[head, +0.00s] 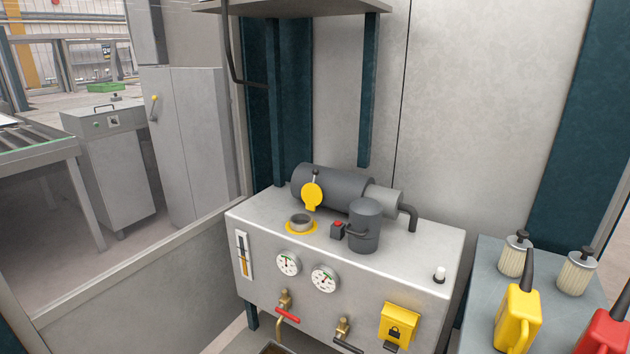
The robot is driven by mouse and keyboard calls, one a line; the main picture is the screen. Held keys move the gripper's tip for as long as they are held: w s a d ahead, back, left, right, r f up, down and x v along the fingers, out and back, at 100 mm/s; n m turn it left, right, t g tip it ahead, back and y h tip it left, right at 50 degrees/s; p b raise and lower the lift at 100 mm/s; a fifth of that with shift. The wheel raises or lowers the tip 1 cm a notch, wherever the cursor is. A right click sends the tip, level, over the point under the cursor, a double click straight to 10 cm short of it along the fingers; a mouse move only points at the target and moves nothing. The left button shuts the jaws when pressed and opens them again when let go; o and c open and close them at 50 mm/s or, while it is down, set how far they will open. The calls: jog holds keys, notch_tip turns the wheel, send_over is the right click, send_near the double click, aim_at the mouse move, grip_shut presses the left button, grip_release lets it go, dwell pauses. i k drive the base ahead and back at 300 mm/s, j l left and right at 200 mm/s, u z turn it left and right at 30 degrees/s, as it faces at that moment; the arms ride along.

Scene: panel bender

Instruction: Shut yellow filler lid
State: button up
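The yellow filler lid (312,196) stands raised behind the filler neck (300,222), in front of the dark grey motor. A small dark knob on a stem shows at its top. The neck is a short grey metal ring on a yellow base, and its round mouth is uncovered. Both are on top of the light grey hydraulic tank (405,264). My gripper is not in the head view.
A dark motor (335,187) lies behind the lid. A dark canister (364,226) and a small box with a red button (338,229) stand right of the neck. Gauges and valves are on the tank's front. Yellow (517,318) and red (605,333) cans stand at right.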

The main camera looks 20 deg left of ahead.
aim_at(312, 195)
jog(key=j+u, duration=0.2)
jog(key=j, duration=0.2)
jog(key=i+j+u, duration=0.15)
jog(key=j, duration=0.2)
jog(key=i+j+u, duration=0.2)
jog(key=j, duration=0.2)
jog(key=j+u, duration=0.2)
jog(key=j, duration=0.2)
jog(key=i+j+u, duration=0.35)
jog(key=j, duration=0.3)
